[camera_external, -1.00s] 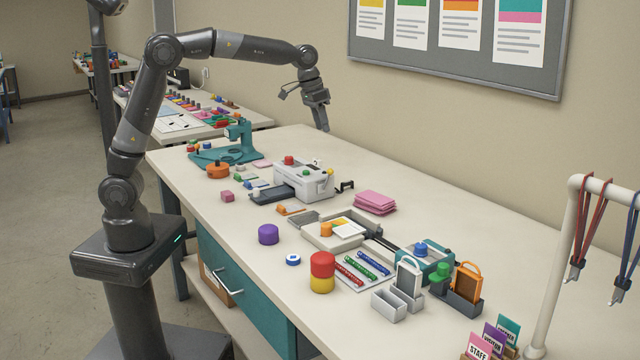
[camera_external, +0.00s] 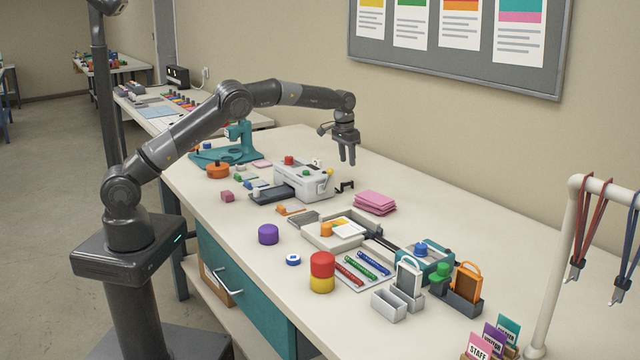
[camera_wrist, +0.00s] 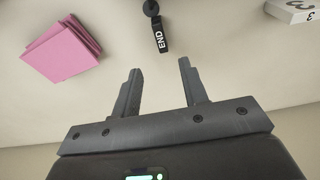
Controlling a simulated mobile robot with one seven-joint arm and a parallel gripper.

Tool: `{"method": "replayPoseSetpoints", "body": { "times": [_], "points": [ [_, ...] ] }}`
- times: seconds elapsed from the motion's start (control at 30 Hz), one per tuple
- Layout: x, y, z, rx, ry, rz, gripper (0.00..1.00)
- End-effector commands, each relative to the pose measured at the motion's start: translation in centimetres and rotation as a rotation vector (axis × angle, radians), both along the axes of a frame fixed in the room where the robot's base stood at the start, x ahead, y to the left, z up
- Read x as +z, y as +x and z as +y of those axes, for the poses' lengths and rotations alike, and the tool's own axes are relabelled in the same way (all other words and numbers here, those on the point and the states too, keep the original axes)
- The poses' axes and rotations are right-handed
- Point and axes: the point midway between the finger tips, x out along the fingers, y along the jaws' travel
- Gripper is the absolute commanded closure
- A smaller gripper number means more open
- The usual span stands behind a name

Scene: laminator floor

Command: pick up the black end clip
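The black end clip (camera_external: 345,186) lies on the worktable to the right of the white laminating machine. In the wrist view the clip (camera_wrist: 158,32) shows near the top edge, with a round black end and a bar marked "END" in white letters. My gripper (camera_external: 347,160) is above the table, pointing down, over the area just behind the clip. In the wrist view my gripper (camera_wrist: 158,75) is open and empty, its two fingers apart. The clip lies beyond the fingertips, roughly in line with the gap between them, and is not touched.
A stack of pink sheets (camera_external: 375,202) lies close to the clip; it also shows in the wrist view (camera_wrist: 60,52). The white machine (camera_external: 305,180) stands to the clip's left. A white block marked 3 (camera_wrist: 292,10) shows at the wrist view's upper right. Bare table lies behind.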

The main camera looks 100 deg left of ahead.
Motion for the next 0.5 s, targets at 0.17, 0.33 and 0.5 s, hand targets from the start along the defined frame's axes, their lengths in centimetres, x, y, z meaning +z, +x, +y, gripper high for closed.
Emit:
{"method": "replayPoseSetpoints", "body": {
  "times": [0.17, 0.33, 0.5],
  "points": [
    [-3.0, 0.2, 0.2, 0.000, -0.001, 0.001, 0.60],
    [-4.1, 0.2, 0.2, -0.001, 0.000, 0.000, 0.60],
    [-6.3, -0.2, 0.2, -0.001, -0.001, 0.002, 0.60]
  ]
}}
